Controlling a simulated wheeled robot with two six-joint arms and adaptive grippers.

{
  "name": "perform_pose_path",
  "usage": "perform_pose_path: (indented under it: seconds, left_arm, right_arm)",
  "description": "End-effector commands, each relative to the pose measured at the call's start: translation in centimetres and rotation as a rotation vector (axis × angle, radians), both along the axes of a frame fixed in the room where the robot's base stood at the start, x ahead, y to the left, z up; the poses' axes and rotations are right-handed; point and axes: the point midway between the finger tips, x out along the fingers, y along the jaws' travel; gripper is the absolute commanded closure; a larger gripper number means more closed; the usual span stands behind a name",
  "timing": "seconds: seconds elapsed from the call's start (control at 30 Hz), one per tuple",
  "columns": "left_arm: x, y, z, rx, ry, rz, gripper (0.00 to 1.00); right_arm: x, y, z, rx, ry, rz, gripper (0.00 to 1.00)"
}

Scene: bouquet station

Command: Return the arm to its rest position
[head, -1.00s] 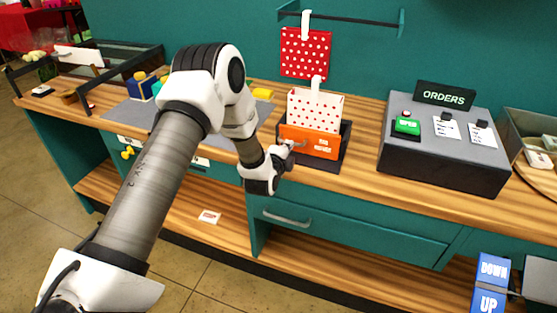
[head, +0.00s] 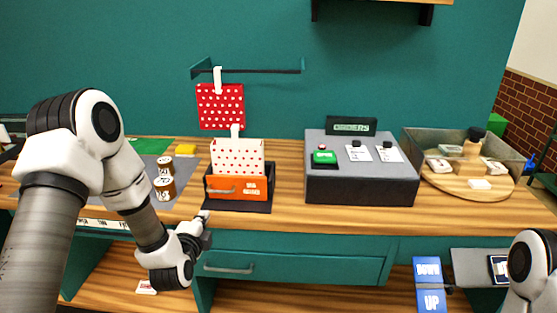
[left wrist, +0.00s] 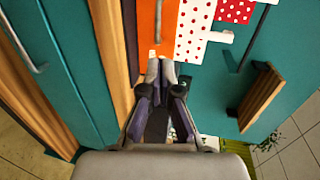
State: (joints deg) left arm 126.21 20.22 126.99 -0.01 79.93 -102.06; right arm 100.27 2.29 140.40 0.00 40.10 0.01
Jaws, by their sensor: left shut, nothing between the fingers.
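My left arm comes in from the left in the head view. Its gripper (head: 203,218) is shut and empty, at the counter's front edge, just in front of and left of the orange box (head: 238,188). In the left wrist view the gripper (left wrist: 160,66) has its fingertips together, close below the orange box (left wrist: 150,30) in the picture; I cannot tell whether they touch it. A link of my right arm shows at the right edge of the head view; its gripper is out of view.
The orange box holds a white dotted bag (head: 237,160) in a black tray. A red dotted bag (head: 220,107) hangs from a rail. The grey orders console (head: 360,185) stands right of it, then a round wooden board (head: 460,186). Two jars (head: 165,188) stand left. A drawer (head: 300,264) is below.

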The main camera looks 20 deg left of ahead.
Motion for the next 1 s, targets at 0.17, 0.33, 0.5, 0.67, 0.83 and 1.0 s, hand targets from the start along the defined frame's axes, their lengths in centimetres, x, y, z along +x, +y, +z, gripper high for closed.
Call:
perform_pose_path:
  seconds: [0.17,0.33,0.5,0.67,0.83,1.0]
  left_arm:
    - [-0.9,-0.7,-3.2,0.012,0.063,-0.018,1.00]
    - [-6.7,-5.2,-13.3,0.000,0.333,-0.115,1.00]
    - [-18.1,-9.6,-23.0,-0.390,0.709,0.019,1.00]
    - [-28.9,-11.6,-26.4,-0.827,0.957,0.514,1.00]
    - [-33.2,-11.7,-26.4,-1.097,0.933,1.003,1.00]
    - [-33.6,-11.7,-26.4,-1.168,0.882,1.131,1.00]
  right_arm:
    - [0.0,0.0,0.0,0.000,-0.001,0.000,0.49]
    - [0.0,0.0,0.0,0.000,-0.001,0.000,0.49]
    - [0.0,0.0,0.0,0.000,-0.001,0.000,0.49]
    - [0.0,0.0,0.0,0.000,-0.001,0.000,0.49]
    - [0.0,0.0,0.0,0.000,-0.001,0.000,0.49]
    - [0.0,0.0,0.0,0.000,-0.001,0.000,0.49]
